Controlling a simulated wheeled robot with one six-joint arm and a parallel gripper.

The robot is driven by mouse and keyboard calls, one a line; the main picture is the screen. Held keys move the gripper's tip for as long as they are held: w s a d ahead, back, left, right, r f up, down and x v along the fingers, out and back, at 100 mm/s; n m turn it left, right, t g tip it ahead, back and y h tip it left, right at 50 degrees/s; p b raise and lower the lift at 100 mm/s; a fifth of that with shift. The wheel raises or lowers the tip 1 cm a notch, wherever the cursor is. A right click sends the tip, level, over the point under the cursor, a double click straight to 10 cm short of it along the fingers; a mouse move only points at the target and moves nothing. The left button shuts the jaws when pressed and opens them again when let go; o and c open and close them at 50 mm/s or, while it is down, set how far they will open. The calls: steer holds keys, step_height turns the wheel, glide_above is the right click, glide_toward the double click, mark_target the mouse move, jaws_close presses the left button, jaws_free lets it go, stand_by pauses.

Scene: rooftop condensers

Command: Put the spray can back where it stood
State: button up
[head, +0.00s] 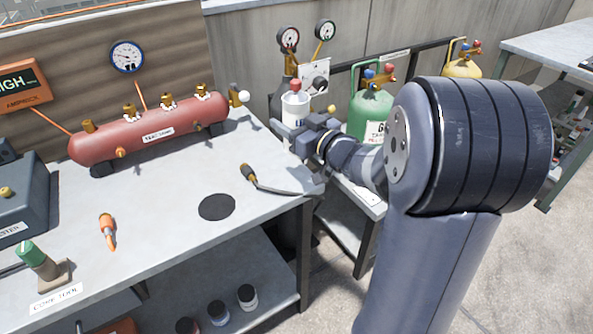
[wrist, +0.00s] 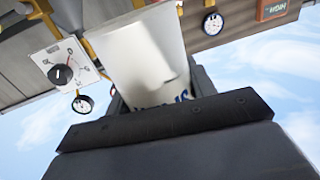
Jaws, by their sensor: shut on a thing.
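The spray can (head: 295,105) is white with a red top and dark lettering, and it looks upright in the head view. My gripper (head: 293,132) is shut on its lower part, beyond the right end of the workbench. In the wrist view the white can (wrist: 145,55) fills the space between my jaws (wrist: 160,105), its blue letters partly hidden by them. A flat dark round mark (head: 217,207) lies bare on the workbench top (head: 170,220), left of and nearer than my gripper.
A screwdriver-like tool (head: 262,180) lies between the round mark and my gripper. A red tank (head: 150,132) with brass valves lies at the back of the bench. An orange-handled tool (head: 107,231) lies to the left. Green (head: 370,105) and yellow (head: 462,68) cylinders stand behind my arm.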

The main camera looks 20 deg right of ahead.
step_height(320, 180, down, 9)
steer(key=shift+f+b, duration=0.15)
steer(key=shift+b, duration=1)
steer(key=shift+f, duration=0.15)
steer(key=o, duration=1.3)
steer(key=shift+r, duration=0.2)
steer(key=v, duration=1.2)
steer(key=shift+f, duration=0.1)
